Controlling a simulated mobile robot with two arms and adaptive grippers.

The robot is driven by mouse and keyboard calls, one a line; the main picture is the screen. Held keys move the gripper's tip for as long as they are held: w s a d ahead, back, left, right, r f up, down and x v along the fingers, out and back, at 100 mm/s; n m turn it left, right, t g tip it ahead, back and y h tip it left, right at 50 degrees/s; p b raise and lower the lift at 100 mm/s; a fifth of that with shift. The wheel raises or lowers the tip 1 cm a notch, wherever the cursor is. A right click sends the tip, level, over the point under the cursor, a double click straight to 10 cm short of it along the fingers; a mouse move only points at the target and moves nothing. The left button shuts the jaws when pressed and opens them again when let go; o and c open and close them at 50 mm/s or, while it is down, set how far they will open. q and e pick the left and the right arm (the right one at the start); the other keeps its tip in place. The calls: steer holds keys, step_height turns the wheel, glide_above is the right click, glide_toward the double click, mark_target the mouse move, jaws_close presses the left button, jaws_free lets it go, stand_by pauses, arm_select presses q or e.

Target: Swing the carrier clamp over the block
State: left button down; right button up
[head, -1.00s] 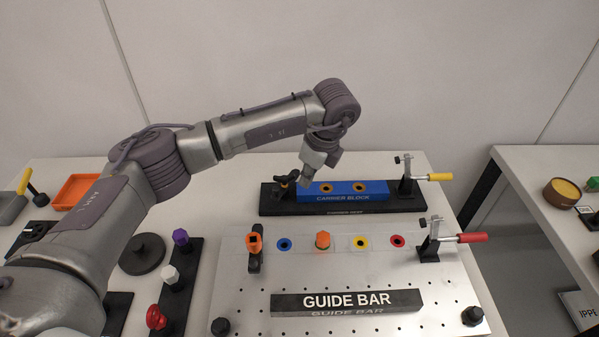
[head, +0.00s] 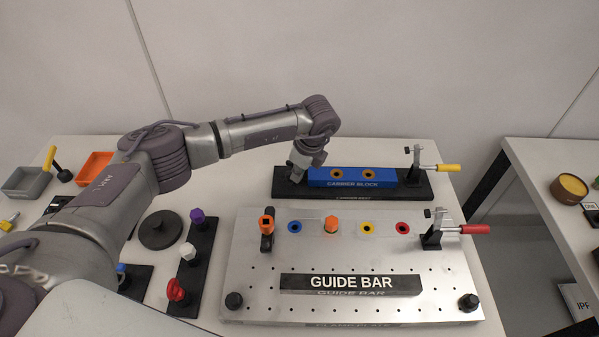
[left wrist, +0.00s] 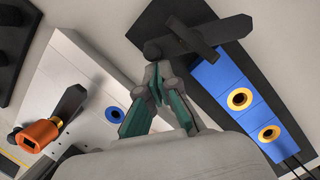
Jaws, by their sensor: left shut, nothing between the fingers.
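The blue carrier block (head: 385,183), with two yellow-ringed holes, lies on the black carrier nest (head: 420,189) at the back. It also shows in the left wrist view (left wrist: 252,118). My right gripper is out of view.
A toggle clamp with a yellow handle (head: 448,168) stands at the nest's right end. In front is the metal guide-bar plate (head: 250,255) with an orange-topped post (head: 267,222) and a red-handled clamp (head: 474,229). Knobs on a black strip (head: 192,260) stand left.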

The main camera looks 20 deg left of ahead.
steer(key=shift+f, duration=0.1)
arm_select(q)
steer(key=shift+s+a+m, duration=0.1)
steer(key=shift+a+m, duration=0.05)
steer(key=shift+m, duration=0.25)
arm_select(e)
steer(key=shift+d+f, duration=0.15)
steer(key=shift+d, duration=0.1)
